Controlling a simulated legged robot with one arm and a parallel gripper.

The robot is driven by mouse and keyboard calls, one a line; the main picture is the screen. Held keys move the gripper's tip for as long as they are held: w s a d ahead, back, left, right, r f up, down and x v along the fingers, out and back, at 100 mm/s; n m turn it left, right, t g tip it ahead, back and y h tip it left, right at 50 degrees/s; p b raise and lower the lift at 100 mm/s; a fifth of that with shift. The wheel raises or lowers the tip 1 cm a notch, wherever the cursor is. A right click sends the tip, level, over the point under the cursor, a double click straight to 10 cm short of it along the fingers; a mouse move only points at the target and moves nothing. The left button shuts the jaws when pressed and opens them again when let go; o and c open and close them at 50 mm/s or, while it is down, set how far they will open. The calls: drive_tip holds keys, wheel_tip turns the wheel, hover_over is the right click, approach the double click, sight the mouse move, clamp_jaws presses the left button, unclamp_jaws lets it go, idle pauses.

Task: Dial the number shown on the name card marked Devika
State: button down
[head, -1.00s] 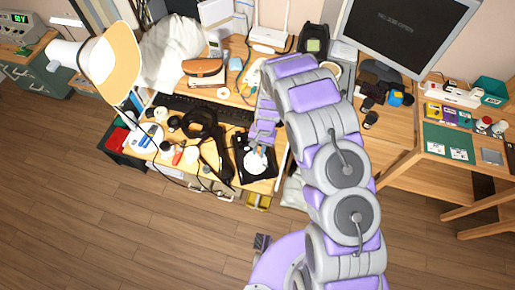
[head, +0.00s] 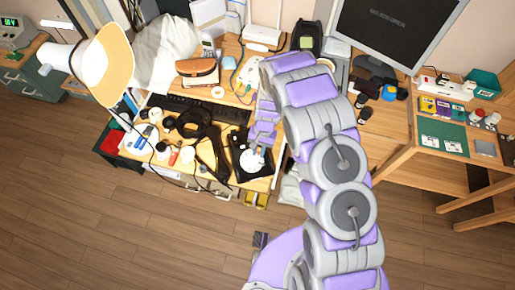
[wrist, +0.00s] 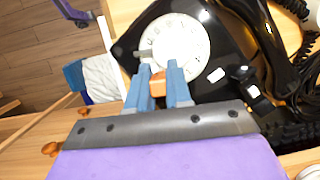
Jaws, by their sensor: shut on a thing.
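The black rotary phone (head: 240,172) with a white dial (head: 251,160) lies near the front of the desk. In the wrist view the phone body (wrist: 215,85) and its white dial (wrist: 180,42) are close up. My gripper (wrist: 160,68) has its blue fingertips at the near edge of the dial, with a small orange-brown thing (wrist: 157,84) between the fingers. It is too small to tell what that thing is. The fingers cover part of the dial's rim. No name card marked Devika can be read in either view.
A black keyboard (head: 205,107), black headphones (head: 194,122) and a lamp (head: 105,65) are left of the phone. A monitor (head: 395,28) stands at the back right. A green mat (head: 441,131) with small cards lies on the right-hand table. Black cords lie beside the phone.

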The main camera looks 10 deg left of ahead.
drive_tip(key=shift+s+d+f, duration=0.15)
drive_tip(key=shift+s+d, duration=0.05)
drive_tip(key=shift+d, duration=0.15)
drive_tip(key=shift+s, duration=0.1)
drive_tip(key=shift+s+d+f, duration=0.2)
drive_tip(key=shift+s+d, duration=0.1)
idle(0.4)
drive_tip(key=shift+s+d+f, duration=0.1)
drive_tip(key=shift+s+f, duration=0.1)
drive_tip(key=shift+s, duration=0.35)
drive_tip(key=shift+s+d+r+p, duration=0.1)
drive_tip(key=shift+s+r+p, duration=0.1)
drive_tip(key=shift+r, duration=0.25)
drive_tip(key=shift+s+d+r+p, duration=0.1)
drive_tip(key=shift+r+p, duration=0.1)
drive_tip(key=shift+r, duration=0.2)
